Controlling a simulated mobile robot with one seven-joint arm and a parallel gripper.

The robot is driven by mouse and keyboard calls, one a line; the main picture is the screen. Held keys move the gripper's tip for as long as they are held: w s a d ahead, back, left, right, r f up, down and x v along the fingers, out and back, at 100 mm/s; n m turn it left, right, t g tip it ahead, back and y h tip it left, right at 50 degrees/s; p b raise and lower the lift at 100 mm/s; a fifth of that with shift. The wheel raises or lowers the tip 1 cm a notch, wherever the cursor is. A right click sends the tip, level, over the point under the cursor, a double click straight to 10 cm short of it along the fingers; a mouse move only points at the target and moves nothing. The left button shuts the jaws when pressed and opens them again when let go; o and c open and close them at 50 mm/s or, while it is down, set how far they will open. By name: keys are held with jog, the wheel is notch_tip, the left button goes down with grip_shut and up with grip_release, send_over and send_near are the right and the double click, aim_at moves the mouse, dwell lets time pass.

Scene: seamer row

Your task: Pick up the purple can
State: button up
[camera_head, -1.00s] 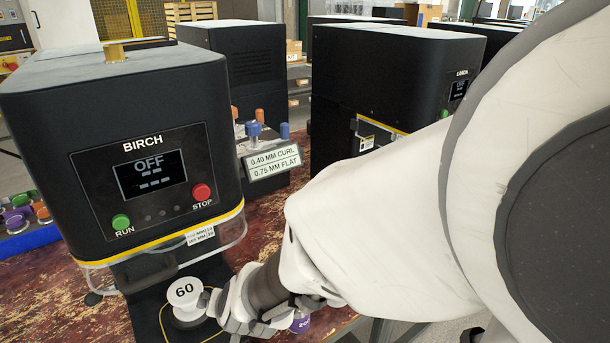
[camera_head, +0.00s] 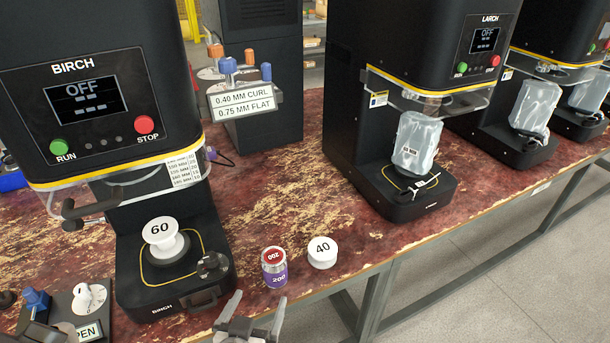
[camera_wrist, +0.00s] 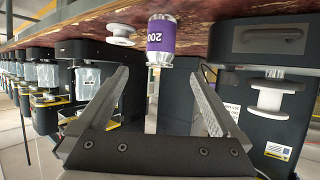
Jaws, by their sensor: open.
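The purple can (camera_head: 274,274) stands upright near the front edge of the table, with a silver body, a purple label reading 200 and a red-marked top. It also shows in the wrist view (camera_wrist: 160,38), upside down, ahead of and between the fingers. My gripper (camera_head: 255,308) is at the bottom of the head view, just in front of the can and off the table's front edge. Its two fingers, also in the wrist view (camera_wrist: 158,95), are spread apart with nothing between them. The can is clear of the fingertips.
A white spool marked 40 (camera_head: 322,252) stands close to the can's right. The BIRCH machine (camera_head: 100,100) is to the left, with a white spool marked 60 (camera_head: 165,240) on its base. The LARCH machine (camera_head: 420,100) is to the right, holding a wrapped item (camera_head: 416,145).

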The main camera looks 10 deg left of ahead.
aim_at(272, 272)
jog(key=b+x, duration=0.3)
jog(key=x, duration=0.8)
jog(key=shift+w+d, duration=0.1)
jog(key=shift+b+x, duration=1.1)
jog(key=shift+x, duration=2)
jog(key=shift+w+r, duration=0.1)
jog(key=shift+r, duration=0.15)
jog(key=c, duration=1.3)
jog(key=shift+r, duration=0.1)
